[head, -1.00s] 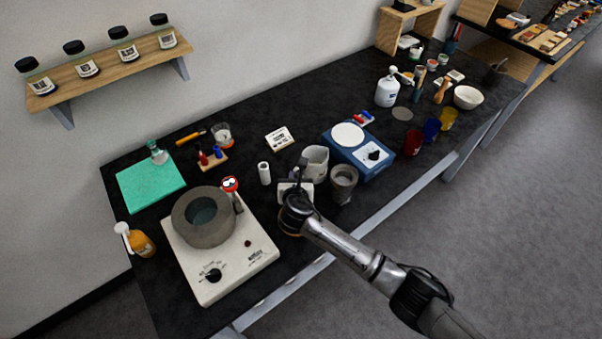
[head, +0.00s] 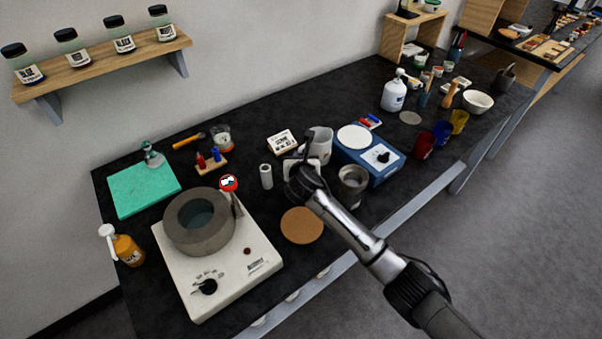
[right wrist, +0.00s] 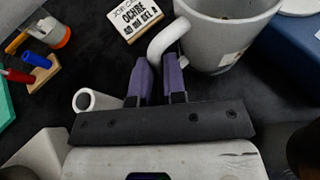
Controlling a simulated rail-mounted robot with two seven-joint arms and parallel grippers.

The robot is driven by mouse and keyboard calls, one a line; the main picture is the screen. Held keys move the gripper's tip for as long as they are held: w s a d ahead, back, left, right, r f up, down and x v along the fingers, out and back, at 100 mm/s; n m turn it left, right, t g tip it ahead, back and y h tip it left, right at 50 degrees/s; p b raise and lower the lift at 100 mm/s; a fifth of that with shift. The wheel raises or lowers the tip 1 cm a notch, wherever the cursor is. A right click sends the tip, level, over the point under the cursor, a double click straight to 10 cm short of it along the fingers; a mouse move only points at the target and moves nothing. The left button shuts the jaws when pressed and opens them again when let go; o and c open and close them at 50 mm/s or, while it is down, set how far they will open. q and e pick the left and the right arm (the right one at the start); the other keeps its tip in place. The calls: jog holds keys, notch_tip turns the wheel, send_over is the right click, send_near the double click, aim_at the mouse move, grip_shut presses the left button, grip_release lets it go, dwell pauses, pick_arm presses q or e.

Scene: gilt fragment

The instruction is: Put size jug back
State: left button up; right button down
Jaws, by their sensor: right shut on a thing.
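The size jug, a pale grey-white jug (head: 322,140), is between the ochre card and the blue scale. In the right wrist view the jug (right wrist: 225,38) fills the upper right, with a label low on its side and its handle toward my fingers. My right gripper (head: 304,166) is shut on the jug's handle; its purple fingers (right wrist: 160,80) flank the handle's lower end. I cannot tell for sure whether the jug's base is clear of the bench. My left gripper is not in view.
A round cork mat (head: 302,226) lies bare between the hotplate (head: 255,272) and a grey metal cup (head: 352,190). A white cylinder (head: 266,178), the ochre card (head: 282,142) and the blue scale (head: 385,172) stand close around the jug. The hotplate carries a thick grey ring-shaped vessel (head: 180,235).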

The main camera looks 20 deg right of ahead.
jog(key=shift+f+b, duration=0.8)
jog(key=shift+f, duration=1.9)
jog(key=shift+r, duration=0.1)
jog(key=c, duration=1.2)
grip_release()
jog(key=shift+f, duration=0.2)
jog(key=shift+r, duration=0.1)
jog(key=shift+s+r, duration=0.15)
jog(key=shift+r, duration=0.05)
jog(key=p+v, duration=0.3)
jog(key=v, duration=0.7)
jog(key=shift+a, duration=0.1)
jog(key=shift+s+a+r+p, duration=0.2)
jog(key=shift+s+p, duration=0.15)
jog(key=shift+s, duration=0.35)
